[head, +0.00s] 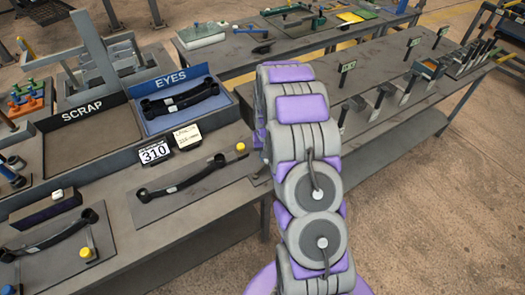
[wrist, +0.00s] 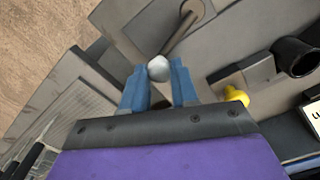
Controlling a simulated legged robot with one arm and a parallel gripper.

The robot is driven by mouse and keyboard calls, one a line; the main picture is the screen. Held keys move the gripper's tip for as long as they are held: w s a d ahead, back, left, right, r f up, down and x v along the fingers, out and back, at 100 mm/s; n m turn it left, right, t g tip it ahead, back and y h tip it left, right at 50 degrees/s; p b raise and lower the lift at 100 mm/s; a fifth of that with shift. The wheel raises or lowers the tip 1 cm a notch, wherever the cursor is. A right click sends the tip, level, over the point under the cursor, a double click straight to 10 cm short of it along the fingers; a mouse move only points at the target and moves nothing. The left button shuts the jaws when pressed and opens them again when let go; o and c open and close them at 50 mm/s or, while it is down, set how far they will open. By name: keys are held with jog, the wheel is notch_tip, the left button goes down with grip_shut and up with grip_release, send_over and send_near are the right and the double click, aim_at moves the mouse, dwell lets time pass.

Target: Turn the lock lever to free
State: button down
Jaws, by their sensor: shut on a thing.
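In the wrist view a metal lever rod (wrist: 181,33) runs from a round pivot at the top down to a pale ball knob (wrist: 158,68). I take this for the lock lever; no marking for free shows. My gripper (wrist: 159,75) has two blue fingers, one on each side of the knob, and is shut on it. The lever sits over a flat grey plate (wrist: 232,22). In the head view my own arm covers the middle, and neither gripper nor lever can be made out.
In the wrist view a yellow knob (wrist: 236,96) sits right of the fingers, with a dark tube end (wrist: 296,57) beyond. In the head view the bench holds a SCRAP tray (head: 88,143), a blue EYES tray (head: 148,125) and a dark spring leaf (head: 182,176). Floor is clear at right.

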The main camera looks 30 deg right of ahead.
jog(key=shift+s+d+m+p, duration=0.1)
jog(key=shift+s+m+p, duration=0.15)
jog(key=shift+s+m, duration=0.5)
jog(key=shift+s+d+m+p, duration=0.1)
jog(key=shift+s+m+p, duration=0.2)
jog(key=shift+m, duration=0.85)
jog(key=shift+s+f, duration=0.1)
jog(key=c, duration=0.8)
grip_release()
jog(key=shift+c, duration=0.2)
notch_tip(320, 180, up, 17)
jog(key=p, duration=0.1)
jog(key=shift+r, duration=0.2)
